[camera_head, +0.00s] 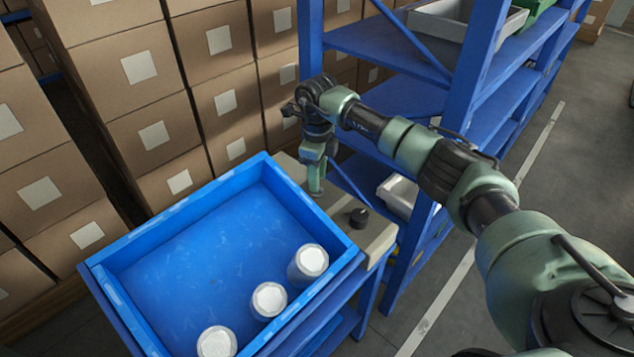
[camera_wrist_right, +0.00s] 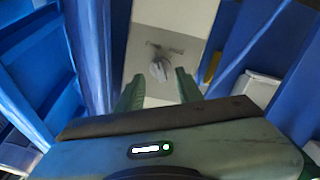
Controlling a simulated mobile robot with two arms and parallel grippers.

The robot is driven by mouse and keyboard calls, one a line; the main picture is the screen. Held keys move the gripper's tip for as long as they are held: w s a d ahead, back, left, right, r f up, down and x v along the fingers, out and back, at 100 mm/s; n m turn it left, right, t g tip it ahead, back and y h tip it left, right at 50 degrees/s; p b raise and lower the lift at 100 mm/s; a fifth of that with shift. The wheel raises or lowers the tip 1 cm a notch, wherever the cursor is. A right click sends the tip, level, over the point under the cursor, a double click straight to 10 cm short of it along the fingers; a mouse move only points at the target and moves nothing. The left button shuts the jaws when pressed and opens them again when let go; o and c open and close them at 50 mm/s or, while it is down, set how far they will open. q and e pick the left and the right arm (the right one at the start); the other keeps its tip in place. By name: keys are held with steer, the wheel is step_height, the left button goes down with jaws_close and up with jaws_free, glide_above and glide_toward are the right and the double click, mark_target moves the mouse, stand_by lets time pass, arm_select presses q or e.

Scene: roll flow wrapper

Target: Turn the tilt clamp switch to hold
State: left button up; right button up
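A beige control panel (camera_head: 336,210) runs along the right side of the blue tray. A black round knob (camera_head: 359,217) stands on it, to the right of my right gripper (camera_head: 317,188), which points down at the panel in the head view. In the right wrist view, a grey switch knob (camera_wrist_right: 158,70) sits on the panel (camera_wrist_right: 180,17) between the two fingertips of my right gripper (camera_wrist_right: 158,78). The fingers are apart, and contact with the knob cannot be made out. I cannot tell whether both views show the same knob. My left gripper is out of view.
The blue tray (camera_head: 160,228) holds white-topped cylinders (camera_head: 308,263) along its near right side. Stacked cardboard boxes (camera_head: 140,70) stand behind. A blue shelf rack (camera_head: 385,42) rises close behind my right arm. Open floor (camera_head: 560,150) lies at the right.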

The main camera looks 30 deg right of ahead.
steer(key=shift+f, duration=1.4)
steer(key=shift+w, duration=0.1)
jaws_close()
steer(key=shift+m, duration=0.4)
steer(key=m+p, duration=0.1)
steer(key=m, duration=0.3)
steer(key=shift+r+m, duration=0.1)
steer(key=shift+m, duration=0.3)
steer(key=m+p, duration=0.1)
steer(key=m, duration=0.5)
steer(key=shift+p, duration=0.4)
steer(key=shift+m, duration=0.3)
